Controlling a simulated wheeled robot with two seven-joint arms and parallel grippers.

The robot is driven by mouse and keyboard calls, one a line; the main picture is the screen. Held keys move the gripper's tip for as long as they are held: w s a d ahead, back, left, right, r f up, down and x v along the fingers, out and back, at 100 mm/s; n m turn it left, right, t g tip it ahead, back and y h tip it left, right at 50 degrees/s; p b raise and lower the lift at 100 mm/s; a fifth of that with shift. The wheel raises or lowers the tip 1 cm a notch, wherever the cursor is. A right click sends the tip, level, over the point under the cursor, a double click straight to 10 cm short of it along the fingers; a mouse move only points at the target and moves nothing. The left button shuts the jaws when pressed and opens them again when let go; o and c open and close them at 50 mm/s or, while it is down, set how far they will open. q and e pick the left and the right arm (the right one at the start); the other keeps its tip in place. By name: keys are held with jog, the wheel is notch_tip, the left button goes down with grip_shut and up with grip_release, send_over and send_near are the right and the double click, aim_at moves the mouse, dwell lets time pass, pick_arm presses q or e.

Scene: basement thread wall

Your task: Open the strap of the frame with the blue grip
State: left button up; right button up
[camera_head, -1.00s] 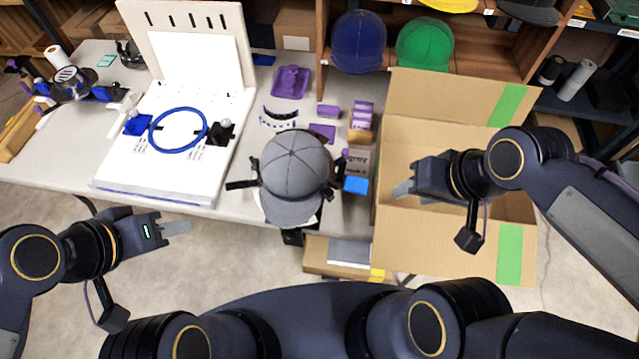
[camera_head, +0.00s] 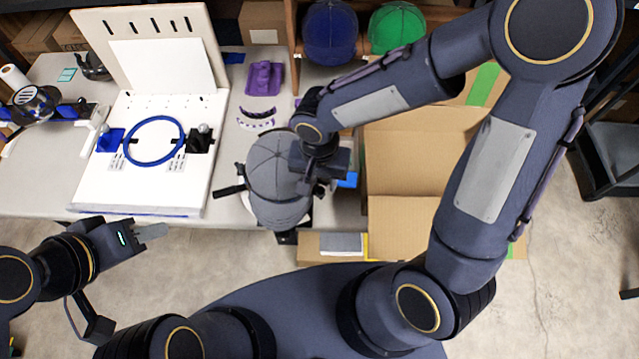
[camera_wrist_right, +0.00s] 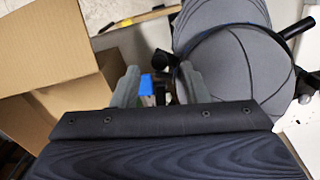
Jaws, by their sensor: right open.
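A grey cap (camera_head: 274,180) sits on a dark holder with arms at both sides, at the table's front edge; it also shows in the wrist view (camera_wrist_right: 235,62). A blue block (camera_head: 348,180) is just right of the cap, partly covered by my right arm. In the wrist view a blue piece (camera_wrist_right: 147,84) shows between the fingers of my right gripper (camera_wrist_right: 160,86), beside dark parts at the cap's edge. I cannot tell how it joins the holder, and no strap is clear. The right gripper is open, at the cap's right side. My left gripper (camera_head: 152,233) is in front of the table, apart from everything.
A white board (camera_head: 140,190) with a blue ring (camera_head: 155,141) stands left of the cap. An open cardboard box (camera_head: 405,160) is to the right, partly behind my right arm. Purple parts (camera_head: 263,78) lie behind the cap. Blue (camera_head: 330,35) and green (camera_head: 397,32) caps sit on the shelf.

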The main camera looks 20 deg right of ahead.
aim_at(320, 190)
jog(key=shift+f, duration=1.5)
grip_shut()
